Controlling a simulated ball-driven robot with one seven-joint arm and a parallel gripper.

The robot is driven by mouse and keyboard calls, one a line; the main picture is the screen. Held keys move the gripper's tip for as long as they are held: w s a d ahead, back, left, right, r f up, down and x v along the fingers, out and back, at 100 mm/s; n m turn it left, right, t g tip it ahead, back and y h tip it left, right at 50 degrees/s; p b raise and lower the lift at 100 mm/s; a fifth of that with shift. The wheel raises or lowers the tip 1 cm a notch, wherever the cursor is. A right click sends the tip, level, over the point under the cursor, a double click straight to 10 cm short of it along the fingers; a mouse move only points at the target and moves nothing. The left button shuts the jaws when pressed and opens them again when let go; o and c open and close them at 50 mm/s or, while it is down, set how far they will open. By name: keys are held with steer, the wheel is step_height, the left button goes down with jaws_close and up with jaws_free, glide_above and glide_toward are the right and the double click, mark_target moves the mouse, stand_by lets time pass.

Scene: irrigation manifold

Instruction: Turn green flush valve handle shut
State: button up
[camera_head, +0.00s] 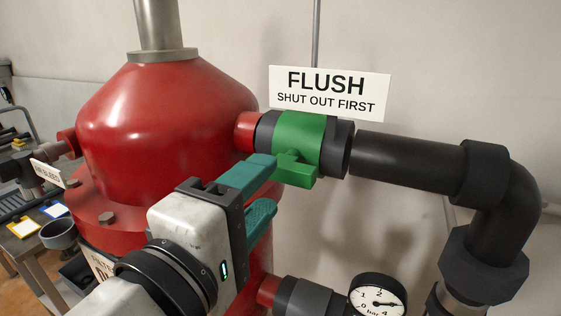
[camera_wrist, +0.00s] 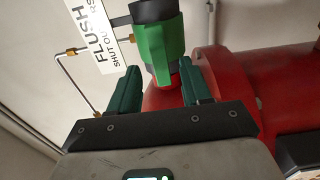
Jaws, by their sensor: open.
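The green flush valve handle (camera_head: 297,169) is a short block jutting from a green collar (camera_head: 305,135) on the dark valve body, below the white FLUSH sign (camera_head: 330,92). My gripper (camera_head: 270,183) is open and empty, with its two teal fingers pointing at the handle from the lower left. The upper fingertip appears close to the handle's left side. In the wrist view the handle (camera_wrist: 157,50) shows ahead, between the two fingertips (camera_wrist: 160,70). I cannot tell whether either finger touches it. The handle's far side is hidden.
A large red filter tank (camera_head: 160,120) stands left of the valve. A black pipe (camera_head: 410,160) runs right and bends down at an elbow. A pressure gauge (camera_head: 377,297) sits below. A bench with tools (camera_head: 40,240) is at far left.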

mark_target(277, 175)
steer(key=x, duration=0.5)
steer(key=shift+w+d+p, duration=0.15)
steer(key=shift+w+p, duration=0.15)
steer(key=shift+p, duration=0.1)
jaws_close()
